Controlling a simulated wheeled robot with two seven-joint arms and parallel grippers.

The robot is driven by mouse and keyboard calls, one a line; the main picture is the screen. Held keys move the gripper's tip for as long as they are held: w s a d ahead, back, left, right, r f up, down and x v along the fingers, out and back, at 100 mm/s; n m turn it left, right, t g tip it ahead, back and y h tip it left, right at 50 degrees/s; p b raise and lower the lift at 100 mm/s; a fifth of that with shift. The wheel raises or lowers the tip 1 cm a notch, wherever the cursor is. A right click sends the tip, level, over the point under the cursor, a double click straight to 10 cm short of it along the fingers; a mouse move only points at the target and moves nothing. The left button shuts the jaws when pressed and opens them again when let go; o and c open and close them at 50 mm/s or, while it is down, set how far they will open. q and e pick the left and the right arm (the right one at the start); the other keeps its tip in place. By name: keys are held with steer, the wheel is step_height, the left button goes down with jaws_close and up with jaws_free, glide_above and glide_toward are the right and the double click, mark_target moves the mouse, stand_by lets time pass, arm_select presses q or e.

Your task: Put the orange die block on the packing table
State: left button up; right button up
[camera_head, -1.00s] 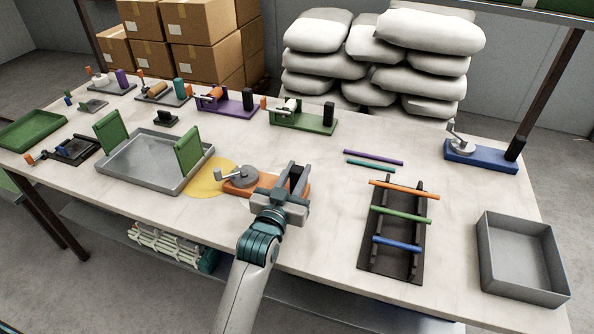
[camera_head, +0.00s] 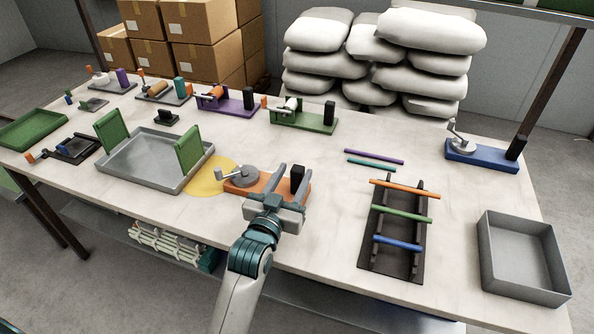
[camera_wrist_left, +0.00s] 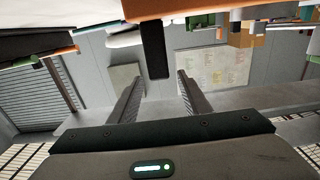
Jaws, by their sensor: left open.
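The orange die block (camera_head: 236,188) is an orange base with a grey disc and crank on its left and a black upright block (camera_head: 297,174) on its right. It sits on the light table (camera_head: 330,205) near the front edge. Its left end meets a yellow round patch (camera_head: 205,183). My left gripper (camera_head: 290,168) is open at its right part, with the fingers spread near the black upright. In the left wrist view the black upright (camera_wrist_left: 155,50) shows between the finger directions, below the orange base (camera_wrist_left: 175,8). Contact cannot be told. My right gripper is not in view.
A grey tray with green end plates (camera_head: 140,175) stands left of it. A black rack with coloured rods (camera_head: 392,262) and a grey bin (camera_head: 520,292) stand to the right. Purple (camera_head: 235,105), green (camera_head: 310,122) and blue (camera_head: 485,158) stations stand farther back. The middle table is clear.

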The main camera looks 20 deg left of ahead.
arm_select(q)
steer(key=s, duration=0.8)
steer(key=shift+s+a+b, duration=0.15)
steer(key=shift+s+b, duration=0.2)
steer(key=shift+b, duration=0.1)
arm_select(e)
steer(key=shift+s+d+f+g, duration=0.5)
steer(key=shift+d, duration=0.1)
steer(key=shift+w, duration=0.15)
